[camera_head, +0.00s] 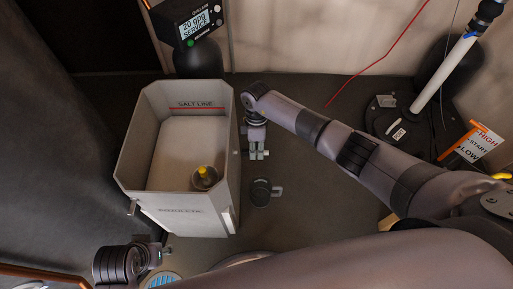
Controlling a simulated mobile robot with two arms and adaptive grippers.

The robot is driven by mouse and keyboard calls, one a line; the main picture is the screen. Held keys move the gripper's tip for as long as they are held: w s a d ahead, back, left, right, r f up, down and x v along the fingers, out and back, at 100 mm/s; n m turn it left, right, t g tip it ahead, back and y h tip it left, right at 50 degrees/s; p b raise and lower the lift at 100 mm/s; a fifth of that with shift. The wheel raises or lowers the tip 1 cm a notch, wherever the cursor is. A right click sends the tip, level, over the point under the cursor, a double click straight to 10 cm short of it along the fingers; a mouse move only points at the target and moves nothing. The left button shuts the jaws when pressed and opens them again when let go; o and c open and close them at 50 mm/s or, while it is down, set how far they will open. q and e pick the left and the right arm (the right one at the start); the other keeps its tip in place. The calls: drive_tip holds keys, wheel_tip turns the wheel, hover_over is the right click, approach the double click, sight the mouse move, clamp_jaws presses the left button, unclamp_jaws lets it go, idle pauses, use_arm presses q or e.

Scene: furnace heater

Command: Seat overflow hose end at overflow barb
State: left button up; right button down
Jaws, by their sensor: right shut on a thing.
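The open beige salt tank (222,165) stands left of centre. A small fitting (238,152) shows on its right wall; I take it for the overflow barb, though it is too small to be sure. My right gripper (259,153) points down just right of that wall and looks apart from it. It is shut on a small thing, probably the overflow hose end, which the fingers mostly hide. No length of hose is clear there. My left gripper (162,244) is at the lower left, by the tank's front; its fingers are too small to read.
A yellow-topped round piece (204,177) is inside the tank. A dark round object with a grey tab (262,192) lies on the floor below my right gripper. A control box with display (194,26) stands behind the tank. A white pipe (443,75) rises at the right.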

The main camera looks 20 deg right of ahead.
use_arm(q)
drive_tip(key=shift+r, duration=0.1)
idle(0.4)
drive_tip(key=shift+w, duration=0.1)
drive_tip(key=shift+x, duration=0.8)
drive_tip(key=shift+d+p, duration=0.1)
drive_tip(key=shift+p, duration=0.2)
drive_tip(key=shift+f, duration=0.9)
drive_tip(key=shift+r, duration=0.1)
use_arm(e)
drive_tip(key=shift+w+a, duration=0.1)
drive_tip(key=shift+a, duration=0.1)
